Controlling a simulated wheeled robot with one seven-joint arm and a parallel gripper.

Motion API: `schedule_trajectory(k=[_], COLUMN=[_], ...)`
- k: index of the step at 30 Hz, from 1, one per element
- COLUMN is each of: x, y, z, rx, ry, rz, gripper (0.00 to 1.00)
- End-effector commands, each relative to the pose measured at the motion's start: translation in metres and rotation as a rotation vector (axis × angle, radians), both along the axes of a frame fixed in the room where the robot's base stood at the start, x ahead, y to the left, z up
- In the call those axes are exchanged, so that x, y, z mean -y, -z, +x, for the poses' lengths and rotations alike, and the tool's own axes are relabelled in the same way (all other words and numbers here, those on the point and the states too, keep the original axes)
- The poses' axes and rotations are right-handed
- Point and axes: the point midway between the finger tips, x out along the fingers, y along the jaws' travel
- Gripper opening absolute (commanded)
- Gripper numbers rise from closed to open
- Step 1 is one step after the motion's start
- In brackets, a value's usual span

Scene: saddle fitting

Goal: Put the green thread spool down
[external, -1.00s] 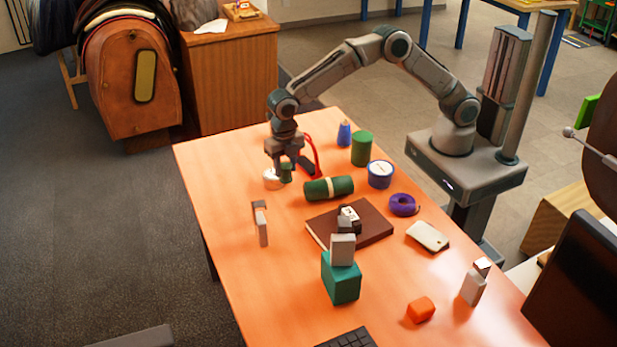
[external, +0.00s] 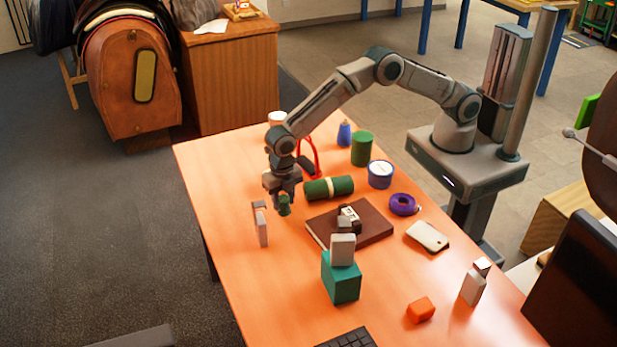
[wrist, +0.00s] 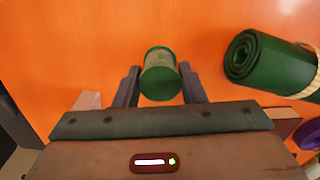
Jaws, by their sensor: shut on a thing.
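The green thread spool (external: 284,205) is between the fingertips of my gripper (external: 284,197), over the left part of the orange table (external: 225,165). In the wrist view my gripper (wrist: 160,88) is shut on the spool (wrist: 160,72), one finger on each side. The near green end faces the camera and the paler thread shows beyond it. The spool looks upright. I cannot tell for certain whether its bottom touches the table.
A rolled green bundle (external: 328,188) with a pale band lies right of my gripper. A grey upright piece (external: 261,225) stands close at the left front. A brown book (external: 365,228) lies further right. The table's left edge is near. A whitish round thing (external: 277,118) shows at the back.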

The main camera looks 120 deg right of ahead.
Motion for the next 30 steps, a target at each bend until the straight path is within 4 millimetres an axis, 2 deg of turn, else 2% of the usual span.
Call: schedule_trajectory(k=[3,4,6,14,18,23,30], x=[0.0,0.0,0.0,0.0,0.0,0.0,0.0], y=[0.004,0.004,0.003,0.003,-0.005,-0.032,-0.085], z=[0.0,0.0,0.0,0.0,0.0,0.001,0.001], rx=[0.0,0.0,0.0,0.0,0.002,0.005,0.004], ry=[0.0,0.0,0.0,0.0,0.0,-0.001,0.0], rz=[0.0,0.0,0.0,0.0,0.0,0.001,0.0], gripper=[0.14,0.4,0.59,0.59,0.59,0.59,0.59])
